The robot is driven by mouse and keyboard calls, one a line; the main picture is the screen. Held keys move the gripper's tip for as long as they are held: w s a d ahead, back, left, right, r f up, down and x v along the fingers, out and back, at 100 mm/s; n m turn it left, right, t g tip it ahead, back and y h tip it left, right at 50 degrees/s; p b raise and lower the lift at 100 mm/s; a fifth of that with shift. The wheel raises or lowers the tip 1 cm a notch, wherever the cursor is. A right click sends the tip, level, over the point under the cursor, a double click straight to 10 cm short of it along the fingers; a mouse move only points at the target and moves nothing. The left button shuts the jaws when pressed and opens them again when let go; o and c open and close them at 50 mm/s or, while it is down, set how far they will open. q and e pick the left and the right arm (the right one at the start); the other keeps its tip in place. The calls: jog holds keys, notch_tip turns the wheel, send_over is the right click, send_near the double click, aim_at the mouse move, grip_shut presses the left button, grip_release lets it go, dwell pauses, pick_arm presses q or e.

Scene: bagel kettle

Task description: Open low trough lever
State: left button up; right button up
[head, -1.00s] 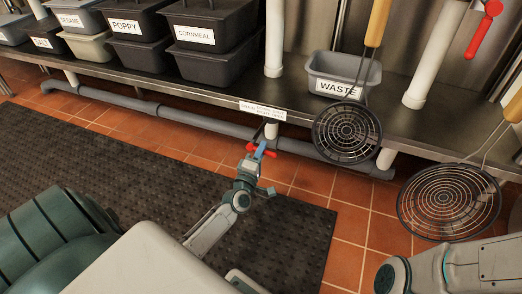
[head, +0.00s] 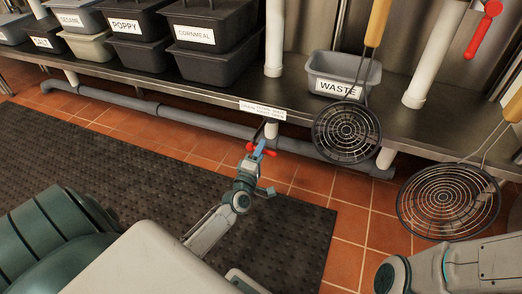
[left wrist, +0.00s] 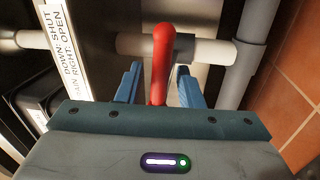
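The red trough lever (head: 271,153) sits low under the front edge of the steel shelf, by a white pipe. In the left wrist view the lever (left wrist: 161,62) points toward me from a white cross pipe (left wrist: 205,50). My left gripper (head: 259,148) is at the lever. Its two blue fingers (left wrist: 159,70) stand apart on either side of the lever, with a gap showing on both sides. A label (left wrist: 62,60) beside it reads "DOWN: SHUT" and "RIGHT: OPEN". My right gripper is out of view; only part of that arm shows at bottom right.
A grey drain pipe (head: 200,122) runs low along the shelf. The steel shelf (head: 230,90) holds dark bins (head: 212,68) and a grey waste bin (head: 343,72). Two wire skimmers (head: 347,132) (head: 449,202) are at the right. A black mat (head: 280,240) covers the tiles.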

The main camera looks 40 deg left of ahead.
pick_arm(q)
jog(key=p+v, duration=0.2)
jog(key=v, duration=0.8)
jog(key=shift+s, duration=0.25)
